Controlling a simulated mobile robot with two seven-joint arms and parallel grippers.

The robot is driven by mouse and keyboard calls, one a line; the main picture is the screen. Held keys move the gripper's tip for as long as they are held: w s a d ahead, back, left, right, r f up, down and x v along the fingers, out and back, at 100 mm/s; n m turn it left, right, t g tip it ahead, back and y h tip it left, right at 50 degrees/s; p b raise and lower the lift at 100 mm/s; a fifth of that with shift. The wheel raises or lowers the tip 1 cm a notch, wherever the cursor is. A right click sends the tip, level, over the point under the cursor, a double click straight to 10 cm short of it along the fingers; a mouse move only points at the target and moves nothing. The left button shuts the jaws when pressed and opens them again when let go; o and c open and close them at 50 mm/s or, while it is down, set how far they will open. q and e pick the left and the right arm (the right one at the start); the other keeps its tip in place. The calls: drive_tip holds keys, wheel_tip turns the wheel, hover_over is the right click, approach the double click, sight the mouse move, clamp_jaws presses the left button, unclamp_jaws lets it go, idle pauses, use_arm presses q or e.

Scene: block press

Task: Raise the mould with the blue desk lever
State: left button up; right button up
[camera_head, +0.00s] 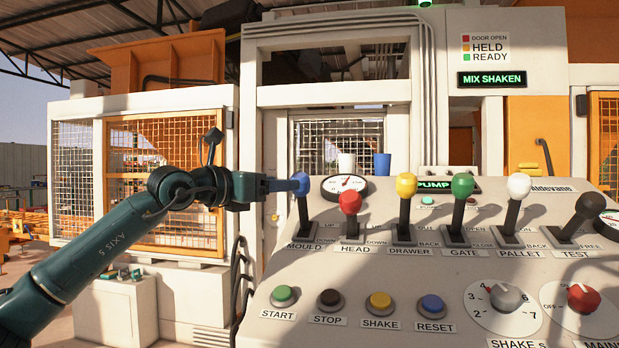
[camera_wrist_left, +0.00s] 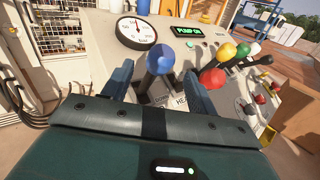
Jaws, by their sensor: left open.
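The blue desk lever (camera_head: 304,214), labelled MOULD, stands at the left end of the lever row on the control desk. Its blue ball knob (camera_wrist_left: 160,58) shows clearly in the left wrist view. My left gripper (camera_head: 287,185) reaches in from the left at knob height, partly overlapping the knob. In the left wrist view its two fingers (camera_wrist_left: 160,86) are apart, one on each side of the lever. I cannot tell whether either finger touches it. The mould itself cannot be made out. My right gripper is not in view.
A red HEAD lever (camera_head: 350,203) stands close to the right of the blue one, with yellow, green, white and black levers beyond. A round gauge (camera_head: 344,186) sits just behind. Push buttons (camera_head: 380,303) and dials lie along the front. The display (camera_head: 492,79) reads MIX SHAKEN.

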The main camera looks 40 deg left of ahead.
sight(302, 203)
use_arm(q)
drive_tip(key=w+d+p, duration=0.1)
drive_tip(key=w+p, duration=0.1)
drive_tip(key=w, duration=0.6)
drive_tip(key=shift+w+p, duration=0.3)
drive_tip(key=shift+w, duration=0.1)
clamp_jaws()
